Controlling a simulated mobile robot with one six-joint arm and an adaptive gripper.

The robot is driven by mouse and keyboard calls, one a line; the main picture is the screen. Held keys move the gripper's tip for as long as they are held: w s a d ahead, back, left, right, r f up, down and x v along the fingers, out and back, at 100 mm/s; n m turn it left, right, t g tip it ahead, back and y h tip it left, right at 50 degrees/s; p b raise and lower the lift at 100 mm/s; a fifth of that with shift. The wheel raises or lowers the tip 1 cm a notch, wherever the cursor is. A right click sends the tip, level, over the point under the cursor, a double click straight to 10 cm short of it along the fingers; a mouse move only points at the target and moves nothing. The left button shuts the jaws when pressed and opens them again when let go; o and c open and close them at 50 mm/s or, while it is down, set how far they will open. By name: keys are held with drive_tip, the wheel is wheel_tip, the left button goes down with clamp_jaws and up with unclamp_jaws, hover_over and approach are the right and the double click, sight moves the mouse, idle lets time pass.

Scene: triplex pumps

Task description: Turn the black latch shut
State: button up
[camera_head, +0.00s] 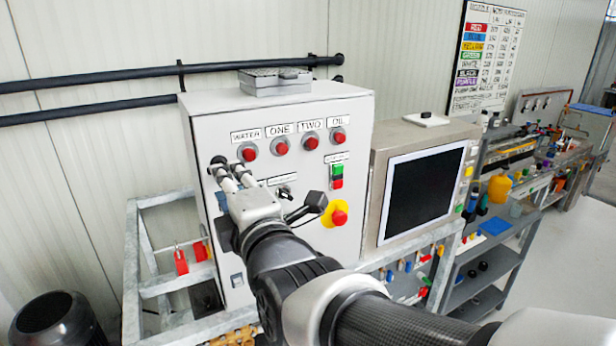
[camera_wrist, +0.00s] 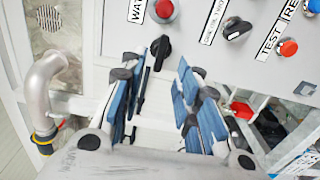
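A small black latch (camera_wrist: 160,50) sits on the pale panel in the wrist view, below a red button and just beyond the fingertips. My gripper (camera_wrist: 155,75) shows blue-padded fingers apart on both sides, with nothing between them. In the head view my gripper (camera_head: 227,164) reaches the left part of the white control box (camera_head: 355,110), its two fingers apart. The arm and fingers hide part of the box there, and I cannot pick out the latch for certain. I cannot tell whether a finger touches the latch.
A red button (camera_wrist: 165,9) and another black knob (camera_wrist: 236,28) are near the latch. The box also carries a yellow-ringed red stop button (camera_head: 339,217). A screen (camera_head: 422,192) stands right of the box. A grey metal frame (camera_head: 133,260) and a pipe (camera_wrist: 38,88) are on the left.

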drive_tip(key=v, duration=0.7)
drive_tip(key=shift+f, duration=0.1)
drive_tip(key=s+d+f+m+g+h+b, duration=0.1)
drive_tip(key=d+f+m+g+h, duration=0.15)
drive_tip(key=d+f+m, duration=0.4)
drive_tip(key=s+d+f+m+g+h+b, duration=0.1)
drive_tip(key=s+d+f+m+g+h, duration=0.15)
drive_tip(key=d+f+m, duration=0.35)
drive_tip(key=s+d+f+m+g+h, duration=0.4)
drive_tip(key=s+d+f+m, duration=0.5)
drive_tip(key=s+d+m, duration=0.3)
drive_tip(key=shift+s+d+f+g+h+b, duration=0.3)
drive_tip(key=shift+s+d+g, duration=0.15)
drive_tip(key=shift+g, duration=0.25)
